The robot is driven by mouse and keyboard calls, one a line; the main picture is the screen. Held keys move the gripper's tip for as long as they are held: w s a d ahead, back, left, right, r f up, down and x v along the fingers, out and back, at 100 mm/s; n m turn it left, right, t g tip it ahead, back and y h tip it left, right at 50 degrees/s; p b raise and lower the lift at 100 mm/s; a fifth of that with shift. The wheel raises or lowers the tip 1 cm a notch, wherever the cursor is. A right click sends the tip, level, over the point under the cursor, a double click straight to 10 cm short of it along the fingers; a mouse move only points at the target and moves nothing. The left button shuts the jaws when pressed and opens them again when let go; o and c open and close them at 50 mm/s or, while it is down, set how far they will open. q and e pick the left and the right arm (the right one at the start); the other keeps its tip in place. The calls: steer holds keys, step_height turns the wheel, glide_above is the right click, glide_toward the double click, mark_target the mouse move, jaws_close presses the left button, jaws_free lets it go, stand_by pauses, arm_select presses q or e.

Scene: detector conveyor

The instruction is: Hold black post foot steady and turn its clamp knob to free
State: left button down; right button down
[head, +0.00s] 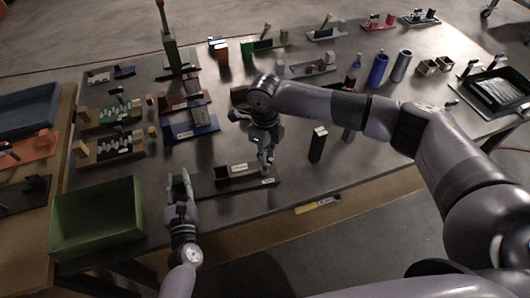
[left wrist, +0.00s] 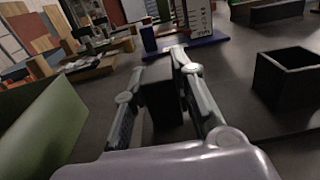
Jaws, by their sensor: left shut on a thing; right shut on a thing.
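The black post foot (head: 205,183) is a long, low, dark base on the front part of the table, with an open-topped black box (head: 236,171) standing on it. My left gripper (head: 180,180) is at its left end. In the left wrist view its fingers (left wrist: 156,80) are shut around an upright black block (left wrist: 160,103). The open-topped box also shows to the right in that view (left wrist: 290,85). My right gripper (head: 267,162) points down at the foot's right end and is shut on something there. The clamp knob is hidden or too small to make out between its fingers.
A green bin (head: 98,215) stands at the front left, close to my left gripper. A dark upright block (head: 318,144) stands right of my right gripper. A blue-based fixture (head: 192,131) is behind the foot. The table's front edge is close by.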

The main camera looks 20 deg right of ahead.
stand_by(0.5)
steer(key=c, duration=1.7)
jaws_free()
step_height(320, 180, up, 12)
